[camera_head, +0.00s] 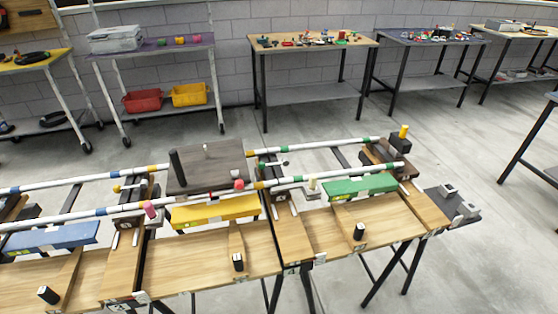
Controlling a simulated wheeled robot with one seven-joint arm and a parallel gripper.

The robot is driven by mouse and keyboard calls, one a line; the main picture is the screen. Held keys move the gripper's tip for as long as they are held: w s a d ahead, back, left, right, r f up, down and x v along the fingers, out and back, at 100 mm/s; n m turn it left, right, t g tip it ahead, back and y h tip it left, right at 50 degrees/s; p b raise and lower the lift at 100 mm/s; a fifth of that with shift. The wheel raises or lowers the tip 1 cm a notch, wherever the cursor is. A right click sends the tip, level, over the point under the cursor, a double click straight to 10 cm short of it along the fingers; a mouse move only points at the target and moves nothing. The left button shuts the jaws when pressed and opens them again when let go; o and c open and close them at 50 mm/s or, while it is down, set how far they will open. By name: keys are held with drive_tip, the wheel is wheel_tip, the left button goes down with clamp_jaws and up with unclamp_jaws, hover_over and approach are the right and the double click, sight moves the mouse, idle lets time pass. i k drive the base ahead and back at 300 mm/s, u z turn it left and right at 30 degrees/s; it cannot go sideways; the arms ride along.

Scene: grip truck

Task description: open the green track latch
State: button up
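The green section of the track bench shows at the right of the middle. A long green block (347,190) with a pale label lies along the front rail on the wooden bench top. White rails with green bands (310,179) run behind it. A pale knob (312,184) stands upright at the block's left end. A small fitting with a white ball end (285,163) sits between the rails, further left. I cannot tell which of these parts is the green latch, or whether it is open or shut. My gripper is not in view.
A yellow block (215,210) and a blue block (50,237) lie along the same bench. Several side tables, one with small parts (312,40), line the wall. The floor between is clear.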

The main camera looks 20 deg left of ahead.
sight(285, 162)
drive_tip(key=k, duration=1.3)
drive_tip(key=u, duration=0.4)
drive_tip(key=i, duration=0.55)
drive_tip(key=u, duration=0.7)
drive_tip(key=i, duration=1.35)
drive_tip(key=z, duration=0.35)
